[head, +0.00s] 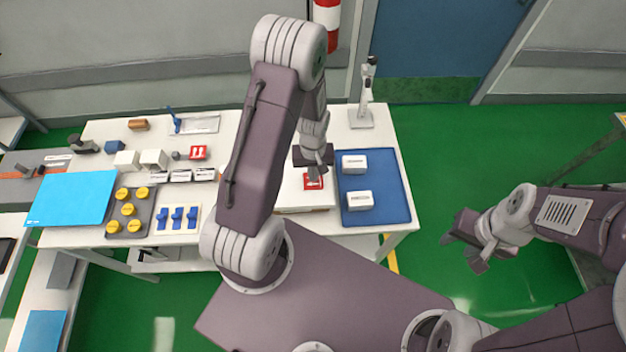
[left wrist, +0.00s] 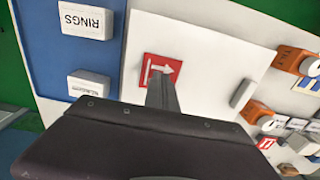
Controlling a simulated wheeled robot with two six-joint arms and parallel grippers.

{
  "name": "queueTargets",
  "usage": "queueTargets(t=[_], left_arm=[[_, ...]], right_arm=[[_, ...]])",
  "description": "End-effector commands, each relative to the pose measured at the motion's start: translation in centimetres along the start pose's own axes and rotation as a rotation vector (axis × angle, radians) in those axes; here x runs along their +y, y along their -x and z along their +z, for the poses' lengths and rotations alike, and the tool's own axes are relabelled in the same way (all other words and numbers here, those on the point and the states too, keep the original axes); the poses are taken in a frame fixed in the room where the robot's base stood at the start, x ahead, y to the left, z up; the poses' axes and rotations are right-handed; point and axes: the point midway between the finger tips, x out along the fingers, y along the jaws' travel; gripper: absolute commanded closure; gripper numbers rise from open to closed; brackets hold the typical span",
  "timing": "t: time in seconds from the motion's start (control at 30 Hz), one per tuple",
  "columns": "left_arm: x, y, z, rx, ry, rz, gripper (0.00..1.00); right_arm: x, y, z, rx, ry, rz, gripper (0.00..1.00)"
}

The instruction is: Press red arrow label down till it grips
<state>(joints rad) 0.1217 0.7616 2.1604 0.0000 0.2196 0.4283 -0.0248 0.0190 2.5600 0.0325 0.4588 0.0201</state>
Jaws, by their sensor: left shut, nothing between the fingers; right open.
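A red label with a white arrow (head: 311,187) lies on a white panel (head: 290,198) at the right part of the table. In the left wrist view the label (left wrist: 150,66) appears as a red square on the white panel (left wrist: 205,60). My left gripper (head: 315,178) points down over the label and hides part of it. In the left wrist view the shut fingers (left wrist: 162,92) overlap the label's lower edge; I cannot tell whether they touch it. My right gripper (head: 477,243) is open and empty, out over the green floor.
A blue mat (head: 384,208) with two white boxes (head: 354,164) lies right of the panel. A second red label (head: 198,152) stands further left. Yellow knobs on a grey tray (head: 118,209), blue clips (head: 177,214) and a cyan sheet (head: 70,198) fill the left. A white stand (head: 362,115) is behind.

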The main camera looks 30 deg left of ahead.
Motion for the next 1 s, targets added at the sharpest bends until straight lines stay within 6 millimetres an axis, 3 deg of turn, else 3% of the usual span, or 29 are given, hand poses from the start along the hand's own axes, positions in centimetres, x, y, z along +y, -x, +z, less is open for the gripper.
queueTargets(t=[1.0], left_arm=[[0.0, -1.0, 0.0, 0.000, 0.000, 0.000, 1.00]], right_arm=[[0.0, -0.8, 0.1, 0.000, 0.000, 0.000, 0.59]])
